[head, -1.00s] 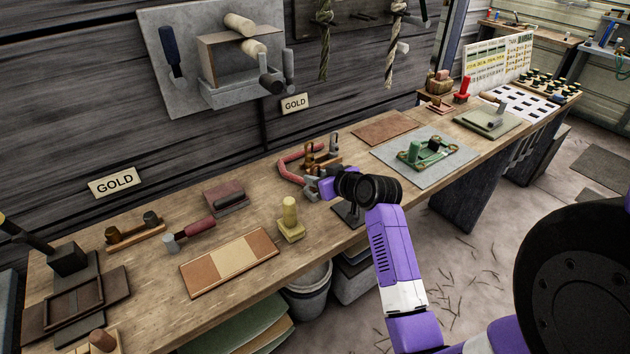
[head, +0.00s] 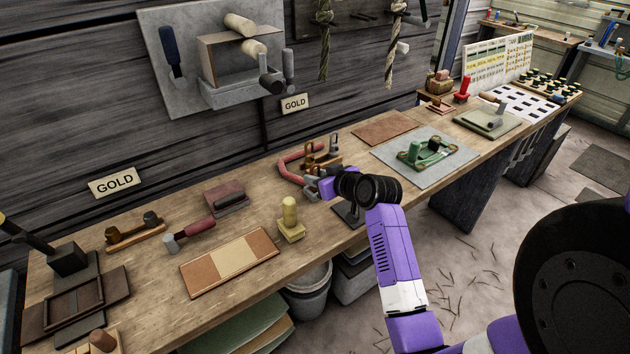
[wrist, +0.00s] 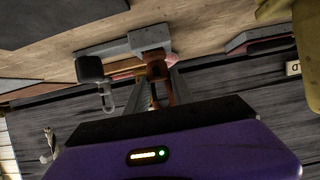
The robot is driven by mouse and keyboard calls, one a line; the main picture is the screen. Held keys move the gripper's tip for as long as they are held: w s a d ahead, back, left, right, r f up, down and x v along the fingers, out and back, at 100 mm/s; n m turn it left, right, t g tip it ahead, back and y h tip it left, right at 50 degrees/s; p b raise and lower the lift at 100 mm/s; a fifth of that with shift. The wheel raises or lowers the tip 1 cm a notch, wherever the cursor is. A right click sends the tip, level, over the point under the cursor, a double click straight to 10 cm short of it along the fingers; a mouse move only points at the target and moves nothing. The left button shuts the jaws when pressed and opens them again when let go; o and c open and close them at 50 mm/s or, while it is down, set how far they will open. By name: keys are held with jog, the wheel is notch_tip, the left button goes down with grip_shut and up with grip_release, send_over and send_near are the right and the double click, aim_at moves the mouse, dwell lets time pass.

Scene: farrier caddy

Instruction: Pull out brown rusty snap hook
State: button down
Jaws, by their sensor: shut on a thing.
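The brown rusty snap hook (wrist: 157,72) is in the middle of the wrist view, between the two grey fingers of my gripper (wrist: 156,92). The fingers are shut on it, and they partly cover it. A grey snap hook (wrist: 104,92) is beside it to the left in that view, apart from the fingers. In the head view my gripper (head: 312,184) is at the front of the small wooden rack with upright hooks (head: 326,165). The fingers' contact is too small to make out there.
A red curved tool (head: 287,168) lies just left of the rack. A yellow wooden block with a knob (head: 290,221) stands nearer the front edge. A brown leather sheet (head: 385,129) and a grey mat (head: 388,154) lie to the right.

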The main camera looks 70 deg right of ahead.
jog(key=shift+r+p, duration=0.95)
jog(key=shift+r, duration=0.2)
dwell(0.4)
jog(key=shift+r+p, duration=2.35)
jog(key=shift+r, duration=0.4)
